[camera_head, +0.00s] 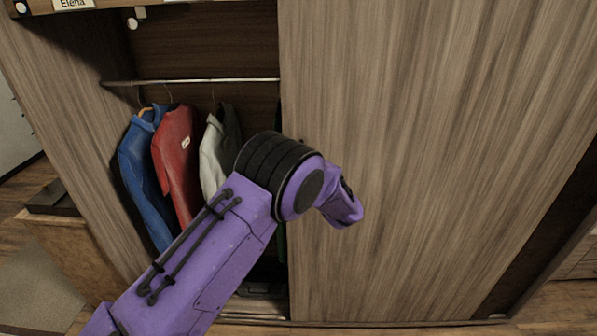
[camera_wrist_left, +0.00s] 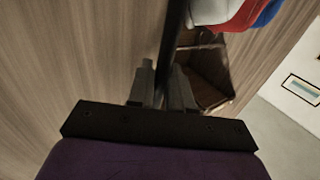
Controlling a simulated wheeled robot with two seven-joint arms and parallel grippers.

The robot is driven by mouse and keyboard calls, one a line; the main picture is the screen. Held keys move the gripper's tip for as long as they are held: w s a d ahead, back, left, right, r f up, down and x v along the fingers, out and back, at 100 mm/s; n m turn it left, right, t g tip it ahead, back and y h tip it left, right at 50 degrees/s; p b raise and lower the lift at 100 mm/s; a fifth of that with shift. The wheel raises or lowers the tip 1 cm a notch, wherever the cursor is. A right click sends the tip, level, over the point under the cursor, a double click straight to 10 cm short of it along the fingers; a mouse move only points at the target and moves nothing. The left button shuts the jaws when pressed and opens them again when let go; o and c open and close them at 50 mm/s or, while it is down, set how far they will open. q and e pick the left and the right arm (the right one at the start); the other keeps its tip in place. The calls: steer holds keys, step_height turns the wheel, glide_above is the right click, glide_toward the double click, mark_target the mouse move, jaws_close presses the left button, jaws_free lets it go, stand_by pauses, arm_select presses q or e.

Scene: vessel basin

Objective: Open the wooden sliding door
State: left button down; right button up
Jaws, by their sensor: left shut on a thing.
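The wooden sliding door (camera_head: 450,140) is a large grey-brown grained panel covering the middle and right of the wardrobe in the head view. The left part of the wardrobe is uncovered. My left arm reaches up across the opening to the door's left edge, with its wrist bent in front of the panel. In the left wrist view my left gripper (camera_wrist_left: 161,82) is shut on the door's dark edge (camera_wrist_left: 173,42), one finger on each side of it. In the head view its fingers are hidden behind my own arm. My right gripper is in neither view.
Blue, red and pale jackets (camera_head: 178,160) hang from a metal rail (camera_head: 200,81) in the open left part. A wooden side panel (camera_head: 70,130) bounds the wardrobe at left. A dark gap (camera_head: 545,240) shows at the door's lower right.

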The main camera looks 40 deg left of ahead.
arm_select(q)
steer(key=shift+s+a+g, duration=0.3)
steer(key=shift+a, duration=0.2)
steer(key=c, duration=1.2)
jaws_free()
steer(key=shift+s+a, duration=0.15)
steer(key=shift+a, duration=0.15)
steer(key=shift+d+r, duration=0.1)
steer(key=shift+d, duration=0.2)
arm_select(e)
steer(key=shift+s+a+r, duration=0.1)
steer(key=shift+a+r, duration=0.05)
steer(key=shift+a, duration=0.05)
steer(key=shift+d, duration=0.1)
arm_select(q)
steer(key=shift+d, duration=0.1)
steer(key=b+v, duration=0.3)
steer(key=v, duration=0.7)
steer(key=shift+f, duration=0.2)
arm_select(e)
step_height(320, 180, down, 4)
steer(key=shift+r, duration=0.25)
